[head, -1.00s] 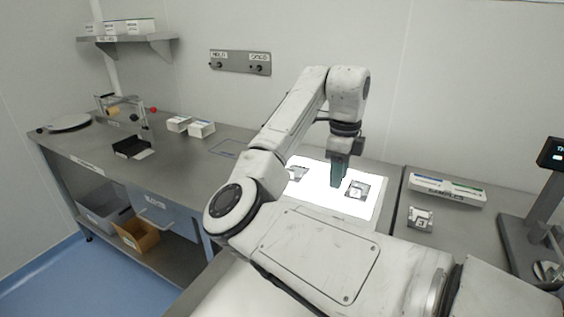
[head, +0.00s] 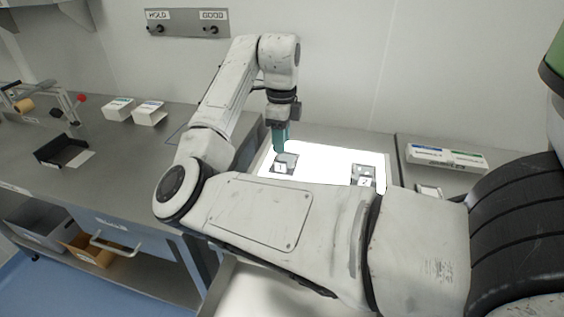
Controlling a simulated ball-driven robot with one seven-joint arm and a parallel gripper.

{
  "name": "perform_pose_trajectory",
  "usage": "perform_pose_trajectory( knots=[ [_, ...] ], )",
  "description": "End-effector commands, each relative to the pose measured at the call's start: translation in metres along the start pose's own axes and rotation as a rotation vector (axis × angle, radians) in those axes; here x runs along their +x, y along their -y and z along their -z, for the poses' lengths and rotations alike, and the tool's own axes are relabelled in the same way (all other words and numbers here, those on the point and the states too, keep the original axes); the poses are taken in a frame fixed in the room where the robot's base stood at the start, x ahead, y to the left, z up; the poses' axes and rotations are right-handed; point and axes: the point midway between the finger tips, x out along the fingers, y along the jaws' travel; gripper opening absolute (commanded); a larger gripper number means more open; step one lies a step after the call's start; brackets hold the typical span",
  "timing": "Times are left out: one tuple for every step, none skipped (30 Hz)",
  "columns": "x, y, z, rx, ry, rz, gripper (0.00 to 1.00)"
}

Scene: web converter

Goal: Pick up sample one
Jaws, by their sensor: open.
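Sample one (head: 280,168), a small grey sachet with a white label marked "1", lies flat at the left part of a bright white lit panel (head: 325,158). My gripper (head: 279,147) points down with teal fingers just above or behind the upper edge of sample one. Its fingers overlap in this view, so the gap between them is hard to see. I cannot tell whether the tips touch the sample. The gripper is open and nothing shows held in it.
A second sachet marked "2" (head: 364,178) lies at the panel's right. Another sachet (head: 428,190) is partly hidden by my arm. A black tray (head: 62,149) and small white boxes (head: 118,109) are on the left bench.

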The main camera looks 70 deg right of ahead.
Motion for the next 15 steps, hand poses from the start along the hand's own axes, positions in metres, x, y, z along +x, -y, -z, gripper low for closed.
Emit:
perform_pose_trajectory(
  knots=[
    [0.005, 0.0, 0.0, 0.0, -0.001, 0.0, 0.4],
    [0.006, 0.0, 0.0, 0.0, -0.001, 0.001, 0.4],
    [0.008, 0.0, 0.0, 0.001, -0.001, 0.001, 0.4],
    [0.01, 0.0, 0.0, 0.001, -0.001, 0.001, 0.4],
    [0.011, 0.0, 0.0, 0.001, -0.001, 0.001, 0.4],
    [0.014, -0.001, 0.0, 0.001, -0.001, -0.001, 0.4],
    [0.017, -0.002, 0.0, 0.0, -0.001, -0.001, 0.4],
    [0.021, -0.003, 0.0, 0.0, -0.002, -0.001, 0.4],
    [0.026, -0.004, 0.0, -0.001, -0.002, -0.001, 0.4],
    [0.03, -0.004, -0.001, -0.001, -0.002, -0.002, 0.4],
    [0.035, -0.005, -0.001, -0.001, -0.002, -0.001, 0.4],
    [0.041, -0.006, 0.0, -0.001, -0.003, -0.001, 0.4],
    [0.046, -0.006, 0.0, -0.001, -0.003, -0.002, 0.4],
    [0.05, -0.006, 0.0, -0.001, -0.002, -0.001, 0.4],
    [0.054, -0.005, -0.001, -0.002, -0.002, -0.001, 0.4]
  ],
)
